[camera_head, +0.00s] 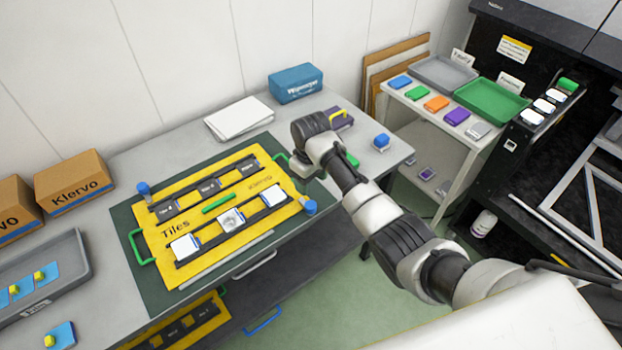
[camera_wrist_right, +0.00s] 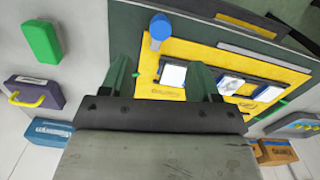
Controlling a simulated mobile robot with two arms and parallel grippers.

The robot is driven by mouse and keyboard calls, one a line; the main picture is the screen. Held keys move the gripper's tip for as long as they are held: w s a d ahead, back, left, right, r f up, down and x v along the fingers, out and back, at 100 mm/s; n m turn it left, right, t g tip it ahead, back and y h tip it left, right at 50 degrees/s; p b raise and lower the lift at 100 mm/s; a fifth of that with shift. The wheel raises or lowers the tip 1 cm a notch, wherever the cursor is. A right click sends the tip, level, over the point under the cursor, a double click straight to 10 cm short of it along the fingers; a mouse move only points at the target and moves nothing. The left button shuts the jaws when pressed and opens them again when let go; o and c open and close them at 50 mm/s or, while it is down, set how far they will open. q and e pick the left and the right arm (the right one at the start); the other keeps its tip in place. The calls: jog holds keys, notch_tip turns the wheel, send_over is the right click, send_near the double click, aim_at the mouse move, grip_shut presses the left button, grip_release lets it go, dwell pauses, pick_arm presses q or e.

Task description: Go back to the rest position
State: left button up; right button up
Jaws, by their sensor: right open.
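My right gripper (camera_wrist_right: 160,75) is open in the right wrist view, with its two dark green fingers apart and nothing between them. The fingers overlap the yellow Tiles board (camera_head: 160,237) in that view; I cannot tell the height between them. In the head view my right arm reaches from the lower right to the worktable, near the board's right end, and its fingers are hard to make out. The board lies on a dark green mat (camera_head: 125,222) and bears white square tiles (camera_head: 185,247) in dark rails. My left gripper is not in view.
A purple box with a yellow handle (camera_wrist_right: 38,92) and a green block (camera_wrist_right: 41,42) are close to the right arm. A blue box (camera_head: 296,83) stands behind. A side table (camera_head: 440,125) with trays stands right. Cardboard boxes (camera_head: 75,180) are at left.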

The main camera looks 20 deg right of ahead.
dwell(0.5)
jog(key=s+f, duration=0.5)
jog(key=s, duration=0.4)
jog(key=s+d+r+m+t, duration=0.1)
jog(key=s+r, duration=0.2)
jog(key=s, duration=0.6)
jog(key=s+d+r+m+t, duration=0.1)
jog(key=s+r, duration=0.1)
jog(key=s, duration=0.6)
jog(key=s+d+r+m+t, duration=0.2)
jog(key=s+r, duration=0.1)
jog(key=s, duration=0.6)
notch_tip(320, 180, down, 29)
jog(key=g+b, duration=0.2)
jog(key=b, duration=0.2)
jog(key=s+d+f+b, duration=0.1)
jog(key=s+f+b, duration=0.1)
jog(key=s+f, duration=0.6)
jog(key=s+d+f+g+b, duration=0.1)
jog(key=s+f, duration=0.7)
jog(key=f, duration=0.5)
jog(key=shift+s+d+f+n+b, duration=0.2)
jog(key=shift+s+n+b, duration=0.1)
jog(key=shift+n+b, duration=0.1)
